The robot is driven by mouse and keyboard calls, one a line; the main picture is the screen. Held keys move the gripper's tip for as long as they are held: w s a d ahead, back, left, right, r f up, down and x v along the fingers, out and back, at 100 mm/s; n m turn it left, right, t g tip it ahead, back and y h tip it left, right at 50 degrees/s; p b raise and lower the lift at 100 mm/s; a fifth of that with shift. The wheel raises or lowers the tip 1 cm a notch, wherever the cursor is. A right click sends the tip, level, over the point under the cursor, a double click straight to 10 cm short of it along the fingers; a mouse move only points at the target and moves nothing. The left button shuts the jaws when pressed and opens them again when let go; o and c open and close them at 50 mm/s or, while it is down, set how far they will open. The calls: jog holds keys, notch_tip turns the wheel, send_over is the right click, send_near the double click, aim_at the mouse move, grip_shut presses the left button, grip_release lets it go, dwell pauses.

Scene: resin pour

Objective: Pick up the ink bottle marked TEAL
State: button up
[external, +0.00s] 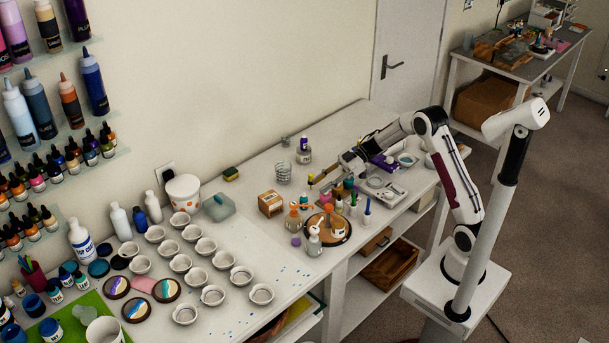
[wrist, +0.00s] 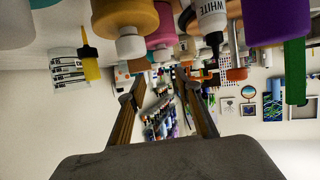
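No label reading TEAL is legible in either view. In the external view a small teal-coloured bottle top (external: 348,183) shows among the small bottles beside my gripper; I cannot tell whether it is the TEAL ink bottle. My gripper (external: 313,181) is low over the bench, its fingers pointing left, just behind those bottles. In the wrist view my gripper (wrist: 160,75) has its two fingers apart with nothing held between them. That view is upside down; a bottle labelled WHITE (wrist: 211,20) and an orange-yellow bottle (wrist: 124,18) show close by.
A wooden box (external: 270,204) and a round wooden tray (external: 343,237) with bottles stand in front of my gripper. A glass (external: 283,173) and a purple-labelled jar (external: 304,150) stand behind. Several pale cups (external: 213,295) fill the bench at left.

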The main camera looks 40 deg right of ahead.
aim_at(304, 200)
jog(key=shift+w+a+f, duration=0.1)
jog(key=shift+a+f, duration=0.05)
jog(key=shift+a, duration=0.2)
jog(key=shift+a, duration=0.1)
jog(key=shift+w+x, duration=0.2)
jog(key=shift+x, duration=1.05)
jog(key=shift+w+x, duration=0.15)
jog(key=shift+x, duration=1.1)
jog(key=shift+f, duration=0.15)
grip_shut()
